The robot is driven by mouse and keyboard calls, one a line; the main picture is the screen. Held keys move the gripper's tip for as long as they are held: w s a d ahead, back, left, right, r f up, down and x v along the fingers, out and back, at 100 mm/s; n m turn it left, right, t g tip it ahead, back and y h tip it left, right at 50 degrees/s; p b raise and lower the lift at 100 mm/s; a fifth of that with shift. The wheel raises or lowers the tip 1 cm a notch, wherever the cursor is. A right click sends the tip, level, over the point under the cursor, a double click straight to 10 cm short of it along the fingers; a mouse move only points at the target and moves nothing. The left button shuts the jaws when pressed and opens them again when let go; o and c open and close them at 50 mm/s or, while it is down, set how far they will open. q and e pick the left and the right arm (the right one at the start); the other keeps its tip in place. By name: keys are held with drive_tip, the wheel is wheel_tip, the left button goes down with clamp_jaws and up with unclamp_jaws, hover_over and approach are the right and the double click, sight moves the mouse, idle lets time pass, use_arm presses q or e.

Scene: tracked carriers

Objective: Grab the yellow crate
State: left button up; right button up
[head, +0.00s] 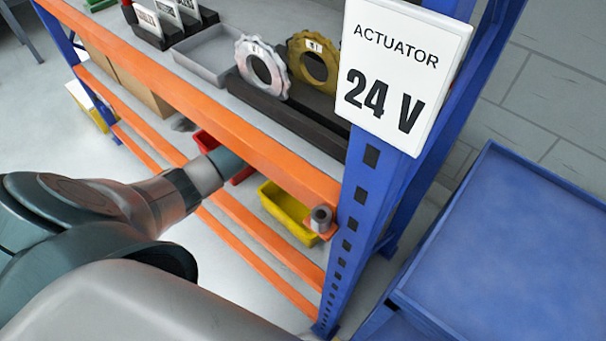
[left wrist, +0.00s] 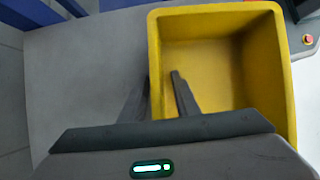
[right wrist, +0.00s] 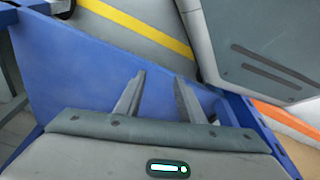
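The yellow crate (head: 283,207) sits on the shelf level below the top orange beam, partly hidden by that beam. In the left wrist view the open, empty-looking yellow crate (left wrist: 153,50) stands on a grey shelf surface. My left gripper (left wrist: 161,76) is open at its left wall, one finger outside the wall and one over the inside. Whether either finger touches the wall I cannot tell. In the head view the left gripper is hidden behind the beam. My right gripper (right wrist: 159,74) is open and empty, with a blue surface in front of it.
The orange beam (head: 240,135) and blue upright (head: 368,200) frame the shelf. A sign (head: 400,75) reads "ACTUATOR 24 V". A red bin (head: 205,141) is left of the crate. A small grey cylinder (head: 321,215) is near its right end. A blue cart (head: 520,235) stands at right.

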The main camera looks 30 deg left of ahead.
idle(0.4)
use_arm(q)
clamp_jaws()
drive_tip(key=shift+r, duration=0.15)
